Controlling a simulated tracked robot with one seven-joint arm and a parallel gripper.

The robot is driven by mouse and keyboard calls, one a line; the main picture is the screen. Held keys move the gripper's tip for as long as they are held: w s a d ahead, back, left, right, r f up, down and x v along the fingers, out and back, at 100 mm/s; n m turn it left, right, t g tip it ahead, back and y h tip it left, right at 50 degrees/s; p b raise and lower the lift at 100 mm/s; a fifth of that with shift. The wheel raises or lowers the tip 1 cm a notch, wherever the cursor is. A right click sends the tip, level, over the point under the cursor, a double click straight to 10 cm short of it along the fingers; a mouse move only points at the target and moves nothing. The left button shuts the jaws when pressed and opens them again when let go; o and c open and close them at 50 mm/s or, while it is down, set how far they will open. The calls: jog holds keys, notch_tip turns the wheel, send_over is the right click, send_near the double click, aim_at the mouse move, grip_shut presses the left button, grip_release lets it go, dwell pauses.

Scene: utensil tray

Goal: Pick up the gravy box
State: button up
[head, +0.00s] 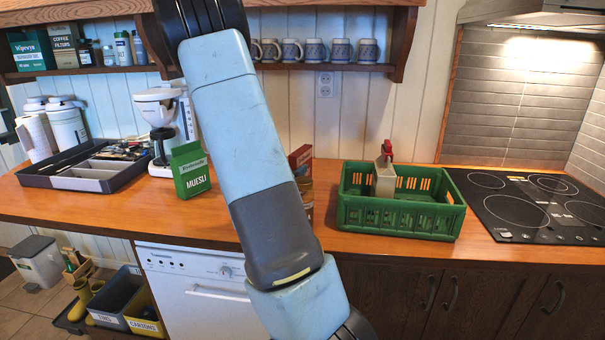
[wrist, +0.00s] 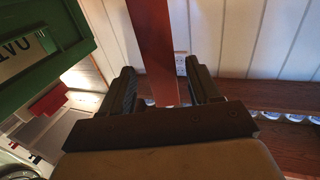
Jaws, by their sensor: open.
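No box can be read as gravy in these views. A red box (head: 300,157) stands on the counter behind my arm in the head view; the arm hides much of it and its lettering is unreadable. In the wrist view my gripper (wrist: 162,85) is open, its two dark fingers apart. A reddish-brown strip (wrist: 152,40) runs down the picture between or beyond the fingers; I cannot tell whether it is the box or wood, nor whether it touches them. My gripper is not visible in the head view.
A green muesli box (head: 191,172) stands left of my arm. A green crate (head: 400,215) sits to the right, holding a pale red-topped item (head: 385,178). The mug shelf (head: 330,67) is above; a utensil tray (head: 88,180) lies left.

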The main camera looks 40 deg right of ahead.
jog(key=shift+r+x, duration=0.2)
jog(key=shift+x, duration=1.25)
jog(key=shift+r+x, duration=0.15)
jog(key=shift+x, duration=1.3)
jog(key=shift+w+a, duration=0.15)
grip_shut()
